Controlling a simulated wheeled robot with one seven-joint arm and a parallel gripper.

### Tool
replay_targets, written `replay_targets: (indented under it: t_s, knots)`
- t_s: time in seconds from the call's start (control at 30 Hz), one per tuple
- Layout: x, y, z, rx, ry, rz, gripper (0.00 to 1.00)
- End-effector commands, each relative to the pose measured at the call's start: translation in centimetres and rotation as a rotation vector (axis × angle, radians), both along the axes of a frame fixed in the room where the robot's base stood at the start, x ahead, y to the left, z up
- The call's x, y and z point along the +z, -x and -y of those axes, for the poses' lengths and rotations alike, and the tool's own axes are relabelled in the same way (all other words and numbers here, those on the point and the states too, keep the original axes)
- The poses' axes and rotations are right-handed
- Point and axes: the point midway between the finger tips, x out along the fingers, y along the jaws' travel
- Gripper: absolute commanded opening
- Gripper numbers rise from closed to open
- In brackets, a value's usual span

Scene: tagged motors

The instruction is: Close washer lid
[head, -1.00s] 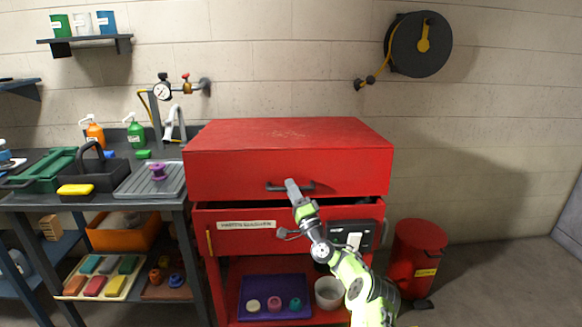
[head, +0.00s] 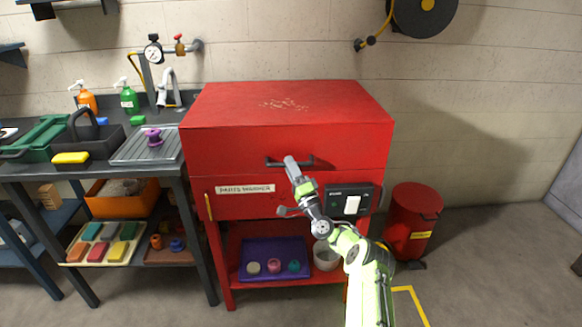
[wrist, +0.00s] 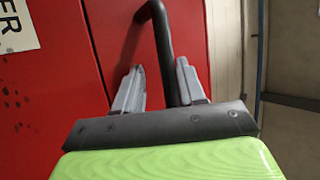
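The red parts washer's lid (head: 335,145) lies down on the washer body (head: 290,205), with only a thin seam between them in the head view. The seam also runs down the red panels in the wrist view. The dark bar handle (head: 306,162) is on the lid's front face. My gripper (head: 290,160) is at that handle. In the wrist view, the handle (wrist: 164,45) runs between the two grey fingers of my gripper (wrist: 160,66). The fingers are apart, with gaps beside the handle. The ends of the handle are partly hidden.
A control box (head: 350,201) is on the washer's front right. A red bin (head: 411,222) stands at the right. A workbench (head: 120,178) with a sink tray, bottles and a caddy adjoins the left. A purple tray (head: 262,272) sits on the lower shelf.

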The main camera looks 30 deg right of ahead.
Motion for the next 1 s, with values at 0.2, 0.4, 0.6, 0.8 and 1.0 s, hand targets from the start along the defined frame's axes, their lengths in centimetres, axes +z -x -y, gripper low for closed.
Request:
replay_targets:
  t_s: [0.2,0.4,0.6,0.8,1.0]
  knots:
    - [-0.9,1.5,0.1,0.000,-0.001,-0.005,0.42]
    - [-3.7,5.9,0.5,-0.006,-0.015,-0.007,0.42]
    - [-6.1,10.2,0.4,-0.003,-0.011,-0.001,0.42]
    - [-7.8,13.1,0.3,-0.002,-0.002,0.002,0.42]
    - [-8.2,13.6,0.2,0.000,0.000,0.002,0.42]
